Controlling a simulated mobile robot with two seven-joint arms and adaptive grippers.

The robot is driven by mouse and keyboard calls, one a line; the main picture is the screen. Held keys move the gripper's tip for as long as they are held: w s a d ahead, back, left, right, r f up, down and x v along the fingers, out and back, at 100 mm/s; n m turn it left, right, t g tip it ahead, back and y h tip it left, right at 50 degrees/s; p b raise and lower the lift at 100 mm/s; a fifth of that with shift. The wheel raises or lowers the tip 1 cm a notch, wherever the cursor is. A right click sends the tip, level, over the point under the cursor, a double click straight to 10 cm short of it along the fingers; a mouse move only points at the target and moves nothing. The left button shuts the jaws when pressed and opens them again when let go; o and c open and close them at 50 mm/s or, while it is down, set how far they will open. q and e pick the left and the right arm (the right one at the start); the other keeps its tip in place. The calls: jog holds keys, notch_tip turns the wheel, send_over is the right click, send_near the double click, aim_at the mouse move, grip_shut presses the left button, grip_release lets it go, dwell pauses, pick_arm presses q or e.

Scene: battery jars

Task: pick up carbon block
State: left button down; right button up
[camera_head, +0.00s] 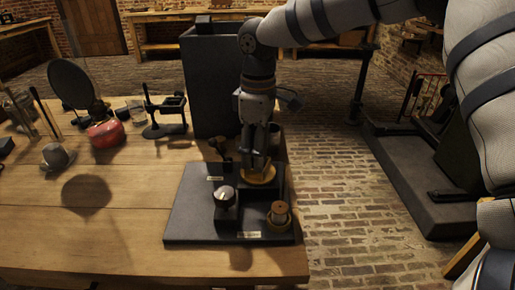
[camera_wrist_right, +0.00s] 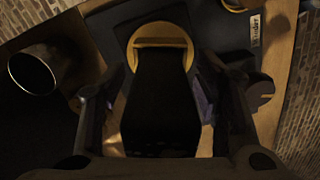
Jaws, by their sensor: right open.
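My right gripper (camera_head: 257,160) points down over the back right of a black board (camera_head: 185,225) on the wooden table. Its fingers are open. In the right wrist view a dark block (camera_wrist_right: 158,95), which looks like the carbon block, stands between the open fingers of the right gripper (camera_wrist_right: 158,85). There is a visible gap on its right side; contact on the left is hard to tell. A round yellow disc (camera_head: 260,176) lies beneath the block and also shows in the wrist view (camera_wrist_right: 137,33). The left gripper is out of view.
The board also bears a silver-topped knob (camera_head: 225,194) and a small jar-like piece with a brown top (camera_head: 279,213). A tall black box (camera_head: 211,85) stands close behind. A dark cup (camera_wrist_right: 32,70) shows beside the gripper. The table's right edge is near; its front left is mostly clear.

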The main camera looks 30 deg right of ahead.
jog(key=shift+r, duration=0.1)
grip_shut()
